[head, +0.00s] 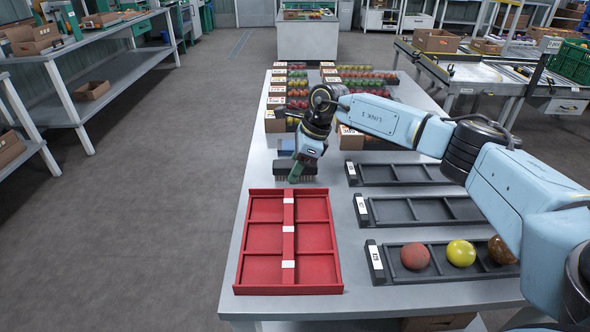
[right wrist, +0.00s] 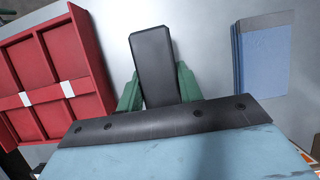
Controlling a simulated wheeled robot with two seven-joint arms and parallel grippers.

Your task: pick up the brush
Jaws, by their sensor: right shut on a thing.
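The brush (head: 310,167) is dark, with a row of bristles showing in the head view just beyond the red tray. Its black block-shaped part (right wrist: 153,62) shows in the right wrist view between two green fingers. My right gripper (head: 296,171) points down at the brush and is shut on it. The same gripper (right wrist: 157,88) shows in the right wrist view with a finger on each side of the black part. The brush is at or close to the table top; I cannot tell whether it touches. My left gripper is not in view.
The red divided tray (head: 290,289) lies empty nearby. Black trays (head: 405,184) line the right side; the nearest (head: 425,279) holds three round fruits. Boxes of tomatoes (head: 298,92) stand at the back. A blue flat item (right wrist: 262,58) lies beside the brush.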

